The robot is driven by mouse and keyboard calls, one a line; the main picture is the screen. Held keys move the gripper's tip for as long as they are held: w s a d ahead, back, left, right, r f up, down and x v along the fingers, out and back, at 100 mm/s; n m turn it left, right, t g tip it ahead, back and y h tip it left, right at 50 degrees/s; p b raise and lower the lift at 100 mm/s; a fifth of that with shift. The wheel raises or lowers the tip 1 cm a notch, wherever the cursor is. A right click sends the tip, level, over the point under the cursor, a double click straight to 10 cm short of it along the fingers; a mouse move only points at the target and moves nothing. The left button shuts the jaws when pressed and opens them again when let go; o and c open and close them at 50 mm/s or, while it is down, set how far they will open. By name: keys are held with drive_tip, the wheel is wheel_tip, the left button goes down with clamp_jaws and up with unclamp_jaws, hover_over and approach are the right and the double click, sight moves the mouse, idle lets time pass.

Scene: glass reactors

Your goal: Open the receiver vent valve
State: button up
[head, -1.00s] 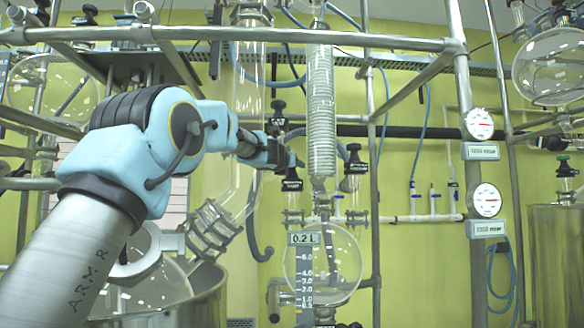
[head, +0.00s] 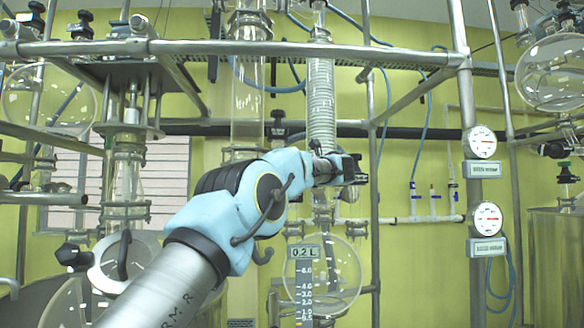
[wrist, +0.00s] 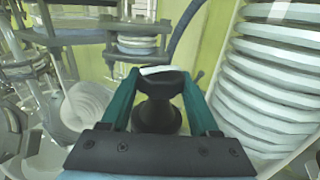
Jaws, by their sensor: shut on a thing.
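My gripper (head: 352,169) is beside the lower end of the coiled condenser (head: 321,95). In the wrist view my two teal fingers (wrist: 160,85) are shut on a black valve knob (wrist: 158,112), one finger on each side. The knob has a pale strip on its top, and its lower part narrows between the fingers. The valve's stem and port are hidden. The round glass receiver flask (head: 346,268) hangs below the gripper, behind a 0.2 L scale (head: 304,275). My arm hides part of the glassware left of the condenser.
The condenser's ribbed coil (wrist: 275,85) is close on the right in the wrist view. A metal frame rail (head: 250,47) crosses above my arm. An upright post (head: 373,200) and two gauges (head: 482,142) (head: 487,219) stand to the right.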

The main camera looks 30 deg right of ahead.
drive_tip(key=shift+d+r+n+y+p, duration=0.1)
drive_tip(key=shift+r+n+y+p, duration=0.25)
drive_tip(key=shift+n+y+p, duration=0.5)
drive_tip(key=shift+y, duration=0.45)
drive_tip(key=shift+f+y+p, duration=0.25)
drive_tip(key=shift+y+p, duration=0.05)
drive_tip(key=shift+p, duration=0.05)
drive_tip(key=o, duration=1.1)
drive_tip(key=shift+f+m+h+b, duration=0.15)
drive_tip(key=shift+m+h+b, duration=0.1)
drive_tip(key=shift+h+b, duration=0.5)
